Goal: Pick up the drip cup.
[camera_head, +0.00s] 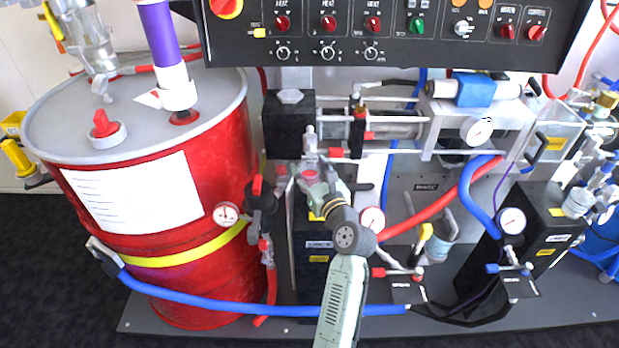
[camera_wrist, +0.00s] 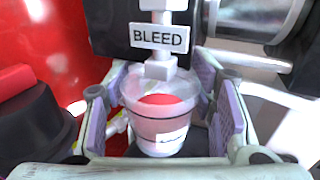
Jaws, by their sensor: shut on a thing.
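The drip cup (camera_wrist: 158,128) is a small clear cup with reddish content and a white label. In the wrist view it stands upright between the purple pads of my gripper (camera_wrist: 166,108), which is shut on it. A white fitting under the BLEED label (camera_wrist: 158,37) comes down right above or into the cup's mouth; I cannot tell which. In the head view the cup (camera_head: 310,176) shows small in my gripper (camera_head: 314,181), in front of a black block. The cup's underside is hidden.
A red drum (camera_head: 215,150) stands close on the left, with a black and red valve (camera_head: 262,195) beside my gripper. A pressure gauge (camera_head: 372,220) and red hose (camera_head: 435,222) are on the right. A blue hose (camera_head: 230,308) crosses low in front.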

